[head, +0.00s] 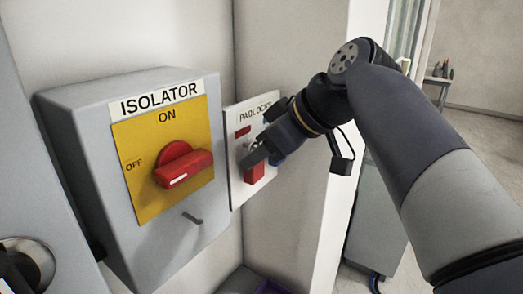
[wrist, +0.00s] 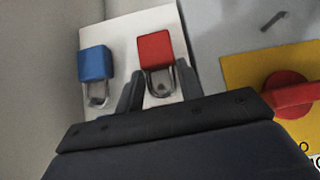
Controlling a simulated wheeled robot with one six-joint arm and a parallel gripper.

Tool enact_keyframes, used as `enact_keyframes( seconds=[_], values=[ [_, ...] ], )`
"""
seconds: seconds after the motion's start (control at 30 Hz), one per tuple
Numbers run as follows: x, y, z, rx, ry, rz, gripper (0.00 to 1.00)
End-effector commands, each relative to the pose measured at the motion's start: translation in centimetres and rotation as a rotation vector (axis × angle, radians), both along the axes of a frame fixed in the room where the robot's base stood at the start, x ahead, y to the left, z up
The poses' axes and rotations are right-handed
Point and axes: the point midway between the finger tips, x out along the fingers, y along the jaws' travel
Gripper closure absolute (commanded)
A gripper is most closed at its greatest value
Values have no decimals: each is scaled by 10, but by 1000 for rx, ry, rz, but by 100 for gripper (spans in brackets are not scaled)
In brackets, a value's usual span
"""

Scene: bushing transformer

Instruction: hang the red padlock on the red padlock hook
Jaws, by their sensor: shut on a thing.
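The red padlock (head: 254,172) is at the white PADLOCKS board (head: 237,197), its body below its metal shackle. My gripper (head: 253,157) is at the padlock's upper part in the head view. In the wrist view, the gripper's two fingers (wrist: 160,87) stand on either side of the shackle, with the red body (wrist: 155,48) beyond them. The gripper is shut on the red padlock. The red padlock hook is hidden behind gripper and padlock, so I cannot tell whether the shackle is around it. A red label (head: 243,131) sits above on the board.
A blue padlock (wrist: 95,64) hangs beside the red one on the board. The grey isolator box (head: 75,150), with a red handle (head: 183,168) and a dark peg (head: 193,218), stands left in the head view. A wall lies close on the board's other side.

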Motion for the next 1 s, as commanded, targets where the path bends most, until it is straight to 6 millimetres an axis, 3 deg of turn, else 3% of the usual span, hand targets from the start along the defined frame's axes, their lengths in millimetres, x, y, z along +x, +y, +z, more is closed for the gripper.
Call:
enact_keyframes(
  seconds=[0.27, 0.3, 0.6, 0.87, 1.0],
  values=[
    [0, 0, 0, 1, -1, 0, 92],
    [0, 0, 0, 1, -1, 0, 63],
    [0, 0, 0, 1, -1, 0, 39],
    [-1, -1, 1, 0, -1, -1, 39],
    [-5, -9, 10, 1, -3, -2, 39]
  ],
)
